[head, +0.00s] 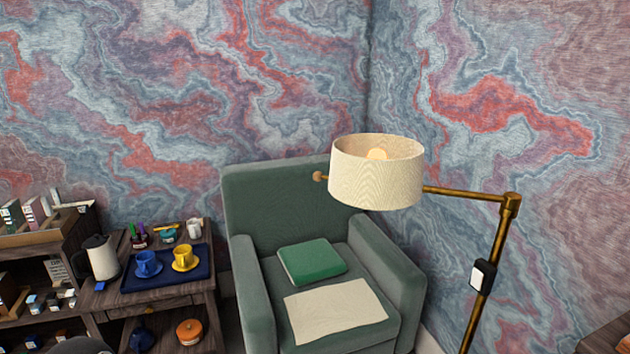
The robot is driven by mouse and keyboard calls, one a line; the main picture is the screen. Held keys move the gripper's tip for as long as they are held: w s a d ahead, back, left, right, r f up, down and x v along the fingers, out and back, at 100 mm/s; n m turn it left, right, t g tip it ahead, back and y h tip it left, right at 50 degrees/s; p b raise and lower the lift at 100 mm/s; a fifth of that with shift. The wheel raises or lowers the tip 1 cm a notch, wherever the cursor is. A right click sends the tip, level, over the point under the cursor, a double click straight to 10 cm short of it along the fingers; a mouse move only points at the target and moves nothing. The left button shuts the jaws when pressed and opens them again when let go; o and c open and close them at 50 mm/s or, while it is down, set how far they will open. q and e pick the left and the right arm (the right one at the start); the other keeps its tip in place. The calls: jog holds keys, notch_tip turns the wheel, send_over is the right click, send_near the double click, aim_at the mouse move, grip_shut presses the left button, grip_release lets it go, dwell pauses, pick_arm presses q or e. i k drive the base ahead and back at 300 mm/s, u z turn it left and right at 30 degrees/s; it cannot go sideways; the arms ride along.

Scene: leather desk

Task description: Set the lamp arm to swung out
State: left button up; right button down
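A brass floor lamp stands at the right, with a slanting pole (497,247) and a joint (511,205) at its top. The lamp arm (465,193) runs left from this joint, nearly level in the picture, to a cream drum shade (375,185). A small round wooden knob (318,176) sticks out to the left of the shade. The shade appears in front of the chair's backrest. The lamp's foot is out of the frame. Neither of my grippers is in view.
A green armchair (250,285) with a green cushion (312,262) and a cream cloth (334,311) stands behind the lamp. A side table with a blue tray (205,273), cups and a kettle (102,257) is left. A shelf stands far left.

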aim_at(396, 182)
jog(key=u, duration=0.05)
jog(key=i, duration=1.45)
jog(key=z, duration=0.45)
